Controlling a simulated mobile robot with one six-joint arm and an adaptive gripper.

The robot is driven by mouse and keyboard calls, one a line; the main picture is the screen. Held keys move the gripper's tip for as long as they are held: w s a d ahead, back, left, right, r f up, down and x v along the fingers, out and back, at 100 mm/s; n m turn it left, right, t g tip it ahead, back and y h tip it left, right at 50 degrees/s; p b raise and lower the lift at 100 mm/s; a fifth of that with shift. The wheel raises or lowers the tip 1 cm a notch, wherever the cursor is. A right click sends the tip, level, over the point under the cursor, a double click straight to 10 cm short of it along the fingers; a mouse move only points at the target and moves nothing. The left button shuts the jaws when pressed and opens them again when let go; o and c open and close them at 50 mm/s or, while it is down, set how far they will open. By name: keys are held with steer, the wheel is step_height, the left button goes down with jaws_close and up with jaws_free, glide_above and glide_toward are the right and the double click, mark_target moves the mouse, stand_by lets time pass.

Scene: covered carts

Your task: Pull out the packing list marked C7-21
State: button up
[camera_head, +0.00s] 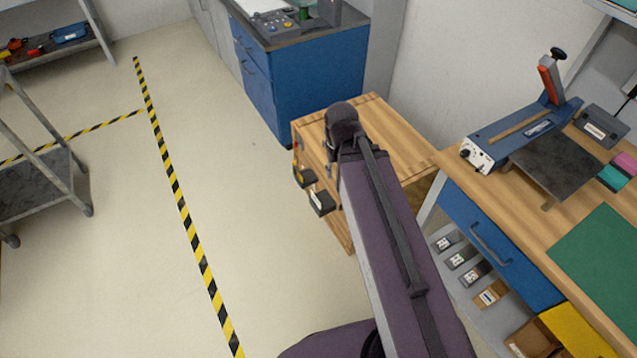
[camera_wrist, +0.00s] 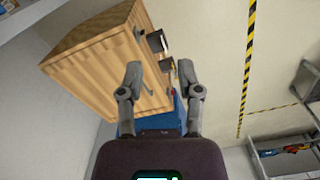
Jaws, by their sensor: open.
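No packing list and no C7-21 marking can be made out in either view. A wooden cart (camera_head: 395,130) stands beyond my arm, partly hidden by it; it also shows in the wrist view (camera_wrist: 90,70). Two dark holders (camera_head: 321,202) are fixed on its left side, and one dark holder shows in the wrist view (camera_wrist: 156,42) with something pale in it. My gripper (camera_wrist: 159,72) is open and empty, its fingers spread in front of the cart's side. In the head view the fingers are hidden behind my wrist.
A blue cabinet (camera_head: 300,85) stands behind the cart. A workbench (camera_head: 560,215) with a blue drawer and small labelled boxes (camera_head: 459,258) beneath is at right. A grey trolley (camera_head: 40,180) is at left. The floor (camera_head: 120,240) between is clear, crossed by striped tape.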

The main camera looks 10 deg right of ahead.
mark_target(316, 203)
steer(key=w+f+n+b, duration=0.1)
steer(key=w+f+b, duration=0.8)
steer(key=f+b, duration=0.4)
steer(key=w+f+n+t+b, duration=0.1)
steer(key=w+f+b, duration=0.8)
steer(key=f+b, duration=0.5)
steer(key=w+f+n+b, duration=0.1)
steer(key=w+f+b, duration=0.8)
steer(key=f+b, duration=0.4)
steer(key=shift+w+f+n, duration=0.25)
steer(key=shift+f+n, duration=0.05)
steer(key=shift+f, duration=0.1)
steer(key=shift+f+b, duration=0.15)
steer(key=shift+b, duration=0.25)
steer(key=f+b, duration=0.4)
steer(key=w+f+b, duration=0.1)
steer(key=f+b, duration=0.8)
steer(key=shift+w+a+f, duration=0.15)
steer(key=shift+w+a, duration=0.1)
steer(key=shift+a, duration=0.05)
steer(key=shift+c, duration=0.2)
jaws_close()
